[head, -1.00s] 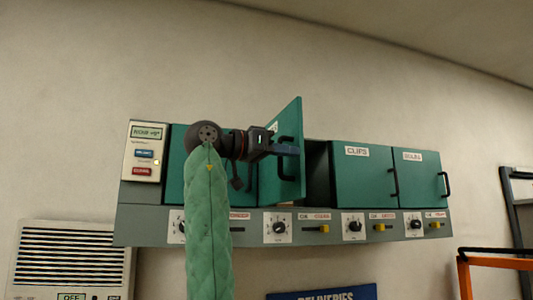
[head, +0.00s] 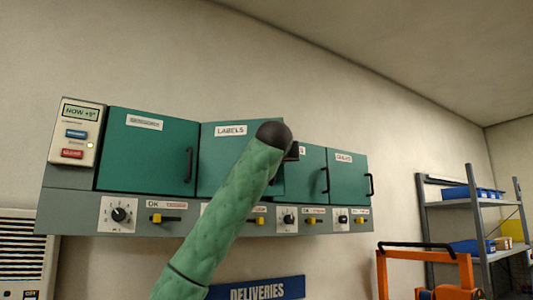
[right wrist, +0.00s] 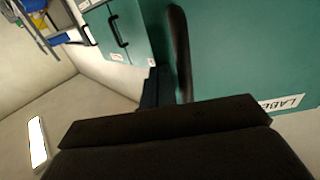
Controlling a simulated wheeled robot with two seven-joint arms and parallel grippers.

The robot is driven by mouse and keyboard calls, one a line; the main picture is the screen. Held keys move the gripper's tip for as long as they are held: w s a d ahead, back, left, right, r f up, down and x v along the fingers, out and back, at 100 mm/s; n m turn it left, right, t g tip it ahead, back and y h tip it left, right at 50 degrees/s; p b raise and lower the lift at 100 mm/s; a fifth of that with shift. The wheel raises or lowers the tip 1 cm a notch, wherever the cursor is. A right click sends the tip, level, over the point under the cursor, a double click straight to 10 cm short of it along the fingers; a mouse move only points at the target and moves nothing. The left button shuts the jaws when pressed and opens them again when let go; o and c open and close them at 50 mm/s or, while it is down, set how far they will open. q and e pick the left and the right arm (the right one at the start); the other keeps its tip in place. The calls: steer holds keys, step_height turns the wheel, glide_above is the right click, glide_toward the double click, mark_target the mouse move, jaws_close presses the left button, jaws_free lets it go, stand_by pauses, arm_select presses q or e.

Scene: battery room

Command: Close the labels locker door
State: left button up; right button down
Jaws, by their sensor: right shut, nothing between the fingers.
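The teal labels door (head: 222,160), hinged on its left, stands ajar in the head view. Its top edge slants out from the row of doors and its right edge overlaps the clips door (head: 312,170). The labels door fills the right of the right wrist view (right wrist: 250,50), with its dark bar handle (right wrist: 180,50) near the free edge. My right gripper (right wrist: 153,88) is shut and empty beside that handle; contact cannot be told. In the head view, my green-sleeved right arm hides the handle and most of the gripper. My left gripper is not in view.
The locker (head: 75,198) hangs on the wall, with knobs and sliders below its doors and a control panel (head: 75,135) at left. An orange frame (head: 420,258) and a shelf rack (head: 470,202) stand at right. A blue deliveries sign (head: 262,290) is below.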

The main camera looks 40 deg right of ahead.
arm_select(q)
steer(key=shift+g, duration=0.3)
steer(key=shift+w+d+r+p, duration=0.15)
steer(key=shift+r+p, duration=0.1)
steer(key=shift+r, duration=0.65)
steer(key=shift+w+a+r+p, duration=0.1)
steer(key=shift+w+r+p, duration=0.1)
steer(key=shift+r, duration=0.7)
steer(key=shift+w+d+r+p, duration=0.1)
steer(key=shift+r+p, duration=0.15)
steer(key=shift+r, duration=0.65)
arm_select(e)
steer(key=w+d+n+t+y, duration=0.7)
steer(key=w+d+n+y, duration=0.2)
steer(key=w+d+y, duration=0.3)
steer(key=shift+w+d+r+n+y, duration=0.15)
steer(key=shift+w+n+y, duration=0.3)
steer(key=shift+w, duration=0.95)
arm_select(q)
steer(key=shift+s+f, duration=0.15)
arm_select(e)
steer(key=shift+r, duration=0.1)
